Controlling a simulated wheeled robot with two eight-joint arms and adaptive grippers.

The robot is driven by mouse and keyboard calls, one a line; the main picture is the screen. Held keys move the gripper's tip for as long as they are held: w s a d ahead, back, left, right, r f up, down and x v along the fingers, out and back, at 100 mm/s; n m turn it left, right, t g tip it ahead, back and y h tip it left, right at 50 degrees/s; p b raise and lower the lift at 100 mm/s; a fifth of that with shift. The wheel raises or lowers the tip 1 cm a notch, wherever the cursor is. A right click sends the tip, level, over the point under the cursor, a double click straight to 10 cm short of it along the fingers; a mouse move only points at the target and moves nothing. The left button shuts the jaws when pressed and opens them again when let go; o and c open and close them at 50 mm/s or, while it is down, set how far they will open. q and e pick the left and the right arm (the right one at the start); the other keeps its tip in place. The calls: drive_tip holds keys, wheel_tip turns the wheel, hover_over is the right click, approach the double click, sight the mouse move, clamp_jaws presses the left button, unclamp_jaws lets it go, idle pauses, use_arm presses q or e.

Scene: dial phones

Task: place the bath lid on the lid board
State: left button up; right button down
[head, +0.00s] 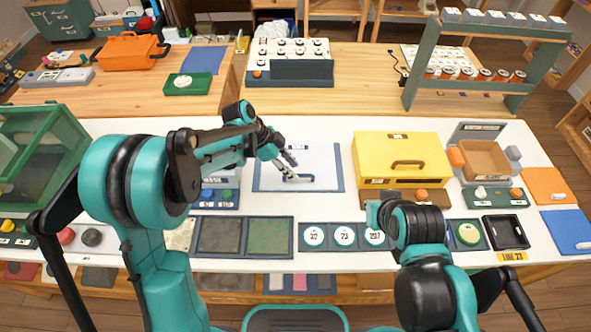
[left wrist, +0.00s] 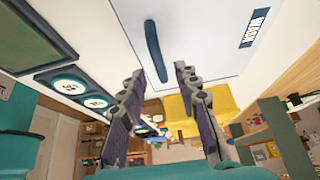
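A white flat panel (head: 322,165) with a blue rim, a dark blue bar handle (head: 302,179) and a small label lies at the middle of the white table. I take it for the bath lid, but cannot tell whether a separate lid board lies under it. My left gripper (head: 290,167) is above this panel, near the handle, with nothing in it. In the left wrist view its two fingers (left wrist: 165,95) are spread apart, and the handle (left wrist: 155,50) shows beyond them, not between them.
A yellow box (head: 400,150) with a brown handle stands right of the panel. Numbered round tiles (head: 344,236) and a dark and green tray (head: 243,237) lie in front. A green transparent case (head: 35,145) stands at far left. A green rack (head: 480,60) stands behind.

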use_arm(q)
drive_tip(key=p+v, duration=0.2)
drive_tip(key=v, duration=0.7)
drive_tip(key=s+a+r+n+t+y, duration=0.3)
drive_tip(key=s+a+n, duration=0.3)
drive_tip(key=s+n, duration=0.3)
drive_tip(key=s+a+r+n+t+y, duration=0.2)
drive_tip(key=s+a+n+t+y, duration=0.1)
drive_tip(key=s+n, duration=0.6)
drive_tip(key=shift+s+a+r+t, duration=0.35)
drive_tip(key=shift+s+a+t, duration=0.15)
drive_tip(key=shift+a, duration=0.9)
